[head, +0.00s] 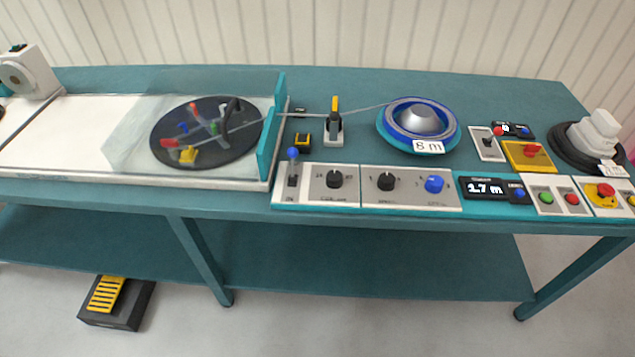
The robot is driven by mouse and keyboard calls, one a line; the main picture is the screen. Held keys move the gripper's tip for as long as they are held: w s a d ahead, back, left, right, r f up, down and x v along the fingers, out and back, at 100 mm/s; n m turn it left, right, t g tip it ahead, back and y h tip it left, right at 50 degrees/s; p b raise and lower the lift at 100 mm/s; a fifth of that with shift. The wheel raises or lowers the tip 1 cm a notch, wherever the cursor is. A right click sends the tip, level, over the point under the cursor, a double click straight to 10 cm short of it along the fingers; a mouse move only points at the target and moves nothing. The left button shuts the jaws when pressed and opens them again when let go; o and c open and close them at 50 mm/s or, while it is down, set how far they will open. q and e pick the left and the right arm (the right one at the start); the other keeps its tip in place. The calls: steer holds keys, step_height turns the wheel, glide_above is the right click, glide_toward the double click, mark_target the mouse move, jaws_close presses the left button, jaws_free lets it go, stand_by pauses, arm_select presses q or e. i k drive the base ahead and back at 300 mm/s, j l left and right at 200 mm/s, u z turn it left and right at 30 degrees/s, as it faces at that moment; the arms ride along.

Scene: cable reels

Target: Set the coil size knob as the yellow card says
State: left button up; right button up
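A control panel (346,196) runs along the table's front edge. It carries a black knob (334,179) at left, a second black knob (386,181) and a blue knob (434,184). The small print under and beside the knobs is too blurred to read, so I cannot tell for certain which is the coil size knob or where it points. I see no clearly readable yellow card. A yellow plate with a red part on it (527,155) lies at right; I see no writing on it. Neither of my grippers is in view.
A black turntable (207,133) with coloured pegs sits behind a clear guard. A blue reel (419,125) bears an "8 m" tag, and a display (484,188) reads "1.7 m". A lever with a blue ball (292,153) stands left of the knobs. A yellow-topped pedal (107,295) lies on the floor.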

mark_target(335, 180)
steer(key=u, duration=0.45)
steer(key=i+j+u, duration=0.2)
steer(key=j+u, duration=0.25)
steer(key=i+j+u, duration=0.25)
steer(key=j+u, duration=0.2)
steer(key=i+j+u, duration=0.5)
steer(key=i+j, duration=0.3)
steer(key=i, duration=0.15)
steer(key=i+j, duration=0.35)
steer(key=i, duration=0.2)
steer(key=i+j+u, duration=0.15)
steer(key=i+j, duration=0.25)
steer(key=i, duration=0.15)
steer(key=z, duration=3.95)
